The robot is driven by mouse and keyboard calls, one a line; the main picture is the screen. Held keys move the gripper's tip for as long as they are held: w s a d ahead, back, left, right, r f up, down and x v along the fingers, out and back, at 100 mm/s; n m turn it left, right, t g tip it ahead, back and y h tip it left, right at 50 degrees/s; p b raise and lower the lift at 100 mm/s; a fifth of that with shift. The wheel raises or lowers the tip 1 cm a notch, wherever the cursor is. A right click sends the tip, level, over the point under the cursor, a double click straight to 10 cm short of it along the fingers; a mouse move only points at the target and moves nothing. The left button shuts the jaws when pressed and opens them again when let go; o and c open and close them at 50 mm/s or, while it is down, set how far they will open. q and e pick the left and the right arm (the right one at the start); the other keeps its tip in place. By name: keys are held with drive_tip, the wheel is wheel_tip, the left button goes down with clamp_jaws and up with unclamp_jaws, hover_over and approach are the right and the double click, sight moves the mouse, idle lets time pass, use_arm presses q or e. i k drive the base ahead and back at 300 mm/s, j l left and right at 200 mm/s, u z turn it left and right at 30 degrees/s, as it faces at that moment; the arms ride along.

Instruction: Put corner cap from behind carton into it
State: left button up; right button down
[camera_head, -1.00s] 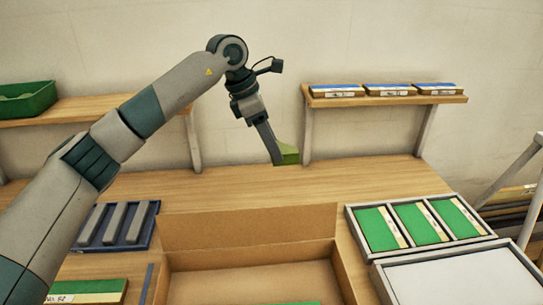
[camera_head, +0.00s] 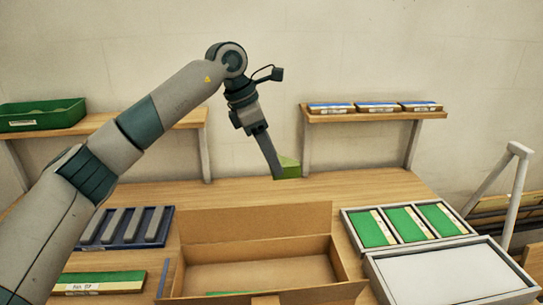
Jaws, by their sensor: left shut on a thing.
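My left gripper (camera_head: 279,174) reaches over the table behind the carton and is shut on a green corner cap (camera_head: 290,168). The cap shows just right of the fingers; part of it is hidden by them. I cannot tell whether it touches the table. The open cardboard carton (camera_head: 256,223) stands in front of it, its back flap raised. Something green (camera_head: 232,293) shows low inside the carton, mostly hidden by the front edge. My right gripper is not in view.
A blue tray (camera_head: 160,240) with grey bars lies left of the carton. A tray with green panels (camera_head: 349,230) and a white-topped box (camera_head: 446,274) lie right. Shelves hold a green bin (camera_head: 40,122) and several blue-topped packs (camera_head: 373,108). The table behind the carton is mostly clear.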

sight(260, 277)
drive_tip(key=k, duration=1.05)
